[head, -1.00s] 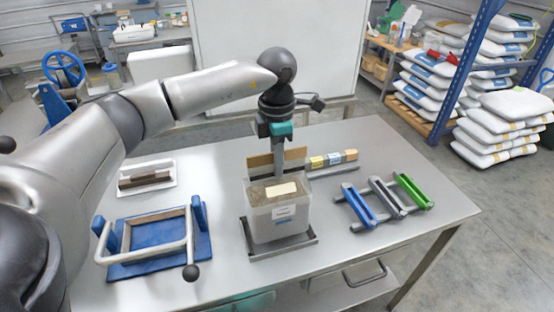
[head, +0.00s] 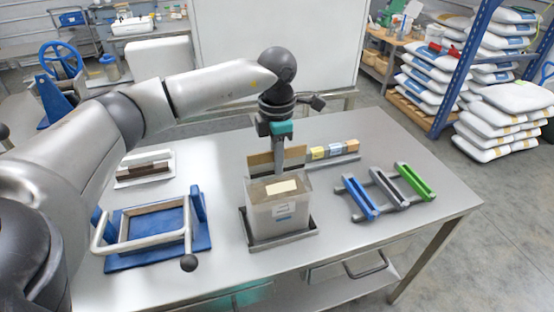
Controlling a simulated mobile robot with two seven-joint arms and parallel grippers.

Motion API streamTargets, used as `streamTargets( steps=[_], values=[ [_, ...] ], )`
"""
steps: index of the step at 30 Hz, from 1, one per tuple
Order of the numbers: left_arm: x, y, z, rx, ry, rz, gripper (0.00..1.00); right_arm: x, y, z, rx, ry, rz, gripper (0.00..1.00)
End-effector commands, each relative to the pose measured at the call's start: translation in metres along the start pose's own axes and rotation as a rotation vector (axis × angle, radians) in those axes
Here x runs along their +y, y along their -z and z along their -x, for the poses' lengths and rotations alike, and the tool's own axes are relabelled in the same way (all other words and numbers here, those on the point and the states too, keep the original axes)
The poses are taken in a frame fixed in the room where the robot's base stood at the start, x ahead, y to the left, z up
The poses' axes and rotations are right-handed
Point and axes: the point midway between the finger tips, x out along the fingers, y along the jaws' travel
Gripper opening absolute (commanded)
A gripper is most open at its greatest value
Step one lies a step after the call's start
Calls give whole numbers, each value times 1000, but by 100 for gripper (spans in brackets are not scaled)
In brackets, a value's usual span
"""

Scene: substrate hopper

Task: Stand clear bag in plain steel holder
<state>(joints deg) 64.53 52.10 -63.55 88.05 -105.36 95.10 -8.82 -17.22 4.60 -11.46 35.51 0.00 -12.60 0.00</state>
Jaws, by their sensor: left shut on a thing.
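The clear bag (head: 281,212) is box-shaped, see-through, with brown filling, a cream patch on top and a white label in front. It is upright at the middle of the table. My left gripper (head: 279,170) points down at the bag's back top edge and is shut on it; the fingertips are partly hidden. The plain steel holder (head: 256,251) is a low grey frame directly under the bag. I cannot tell whether the bag's bottom touches it. My right gripper is out of view.
A blue base with a pale frame (head: 206,240) stands left, below a white tray (head: 125,182) with a brown block. Blue, grey and green bars (head: 411,184) lie right. Small coloured blocks (head: 334,150) and a brown panel (head: 260,161) are behind the bag. The right front tabletop is clear.

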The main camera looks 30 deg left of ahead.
Motion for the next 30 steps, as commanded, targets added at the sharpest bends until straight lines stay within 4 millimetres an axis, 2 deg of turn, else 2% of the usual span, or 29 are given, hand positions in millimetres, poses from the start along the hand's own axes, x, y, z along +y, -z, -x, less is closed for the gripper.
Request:
streamTargets(
  steps=[11,30],
  values=[
    [0,-1,3,-7,-4,1,0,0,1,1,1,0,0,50],
    [0,-1,-7,-7,-3,0,0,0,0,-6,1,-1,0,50]
  ],
)
